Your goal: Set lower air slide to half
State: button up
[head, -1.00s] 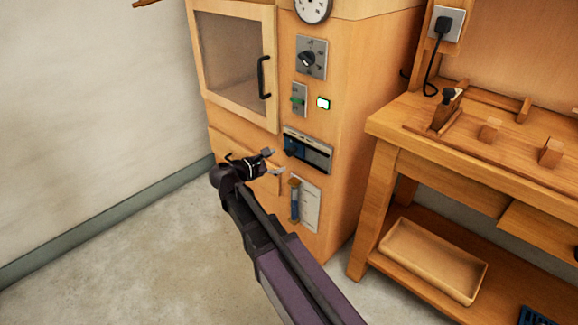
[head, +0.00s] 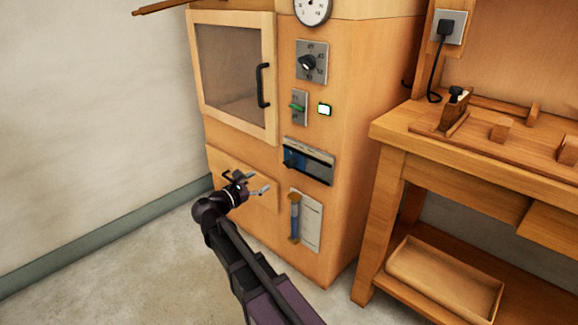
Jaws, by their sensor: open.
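The wooden cabinet (head: 350,150) carries a dark horizontal slide panel (head: 318,168) on its front. A dark knob sits at the panel's left end, with a blue patch beside it. I take this for the lower air slide, but cannot read its marks. Below it is a pale plate (head: 311,222) with an upright blue bar (head: 295,214) that has wood-coloured ends. My gripper (head: 254,182) is open and empty, in front of the lower cabinet front, left of and below the slide panel. It appears apart from both fittings.
Above are a rotary knob (head: 307,63), a green switch (head: 298,107), a small lit display (head: 324,109) and a glazed door with a black handle (head: 263,85). A workbench (head: 450,145) with a lower tray (head: 440,283) stands right. Floor at left is clear.

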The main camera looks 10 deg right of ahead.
aim_at(288, 164)
jog(key=shift+w+d, duration=0.1)
jog(key=shift+x, duration=6.8)
jog(key=shift+f, duration=0.1)
grip_shut()
